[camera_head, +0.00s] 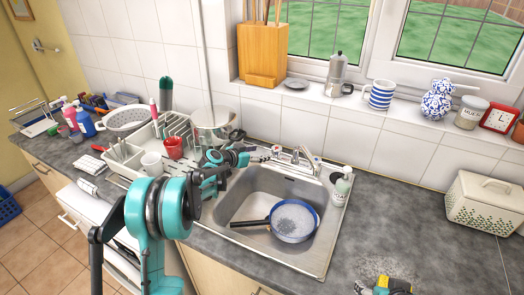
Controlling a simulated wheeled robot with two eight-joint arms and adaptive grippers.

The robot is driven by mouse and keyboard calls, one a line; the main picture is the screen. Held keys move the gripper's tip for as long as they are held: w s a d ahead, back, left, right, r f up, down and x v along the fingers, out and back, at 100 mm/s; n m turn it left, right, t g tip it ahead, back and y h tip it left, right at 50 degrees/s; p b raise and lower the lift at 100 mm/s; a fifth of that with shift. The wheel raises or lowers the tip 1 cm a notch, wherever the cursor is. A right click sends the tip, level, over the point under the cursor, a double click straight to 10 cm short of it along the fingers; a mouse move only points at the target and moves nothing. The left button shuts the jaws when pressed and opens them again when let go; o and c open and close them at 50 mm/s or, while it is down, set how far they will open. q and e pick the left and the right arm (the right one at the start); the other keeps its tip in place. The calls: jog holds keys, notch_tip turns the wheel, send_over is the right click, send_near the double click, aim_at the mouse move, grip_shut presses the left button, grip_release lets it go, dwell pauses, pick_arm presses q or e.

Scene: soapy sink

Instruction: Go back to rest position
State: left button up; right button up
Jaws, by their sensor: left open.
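My left arm comes in from the lower left and reaches over the counter by the dish rack. My left gripper (242,154) is open and empty, near the back left corner of the sink (243,200) and apart from the pan. A blue-rimmed pan (292,220) with a dark handle sits in the sink basin, with whitish suds in it. My right gripper does not show.
A dish rack (123,166) with a red mug (174,147) and white mug (152,164) stands left of the sink. The tap (300,156) and soap bottle (342,186) stand at its edge. A yellow object (392,285) is cut off below. The right counter is mostly clear.

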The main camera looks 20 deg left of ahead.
pick_arm(q)
jog(key=s+d+r+n+g+y, duration=0.1)
jog(key=s+d+r, duration=0.15)
jog(key=s, duration=0.45)
jog(key=s+d+r+g+y, duration=0.1)
jog(key=s+d+r, duration=0.15)
jog(key=s, duration=0.55)
jog(key=s+d+r+n+g, duration=0.1)
jog(key=s+d+r, duration=0.15)
jog(key=s, duration=0.45)
jog(key=s+f+n+g+y, duration=0.1)
jog(key=s+f+y, duration=0.1)
jog(key=s, duration=0.9)
jog(key=s+a+f+n+g+y, duration=0.1)
jog(key=s+f, duration=0.3)
jog(key=s, duration=0.7)
jog(key=shift+s+a+f+n+y, duration=0.2)
jog(key=shift+s+n+y, duration=0.15)
jog(key=shift+n+y, duration=0.25)
